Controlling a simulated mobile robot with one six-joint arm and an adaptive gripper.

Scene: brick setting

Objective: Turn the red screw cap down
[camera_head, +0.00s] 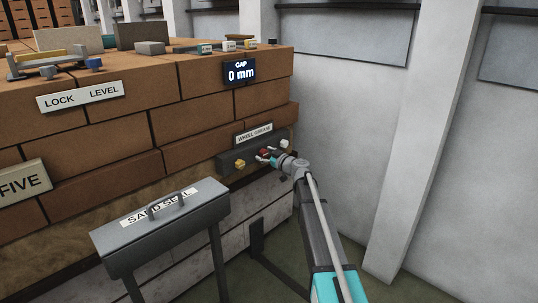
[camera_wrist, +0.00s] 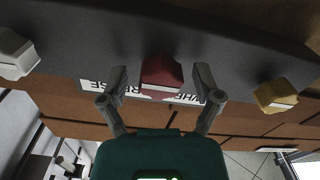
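In the wrist view the red cap (camera_wrist: 161,72) lies between the two fingers of my gripper (camera_wrist: 159,82). The fingers are spread, with a small gap showing on each side of the cap. Whether the cap is screwed fully down cannot be told.
A yellow cap (camera_head: 239,164) and a white cap (camera_head: 284,144) flank the red one; they also show in the wrist view as yellow (camera_wrist: 276,95) and white (camera_wrist: 16,54). A grey "SAND SEAL" box (camera_head: 205,203) stands in front. A display (camera_head: 239,72) reads "GAP 0 mm".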

